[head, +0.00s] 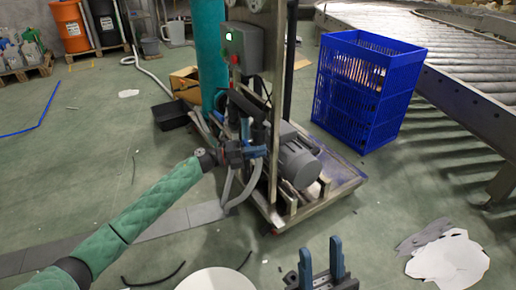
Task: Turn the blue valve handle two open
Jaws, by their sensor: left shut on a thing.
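My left gripper (247,153) reaches in on the green-sleeved arm to the pipework of the wheeled pump cart. It is shut on the blue valve handle (257,151) at the cart's near left side. The handle is small and mostly covered by the fingers, so its exact angle cannot be told. My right gripper (320,248) is at the bottom of the view with its two blue fingers pointing up and apart. It is open and empty, well away from the valve.
The cart (345,180) carries a grey motor (298,163), upright posts and a control box (245,45). A blue crate (365,95) stands behind it, beside a roller conveyor (455,65). A black tray (172,114) is left of the cart. Pale patches lie on the floor.

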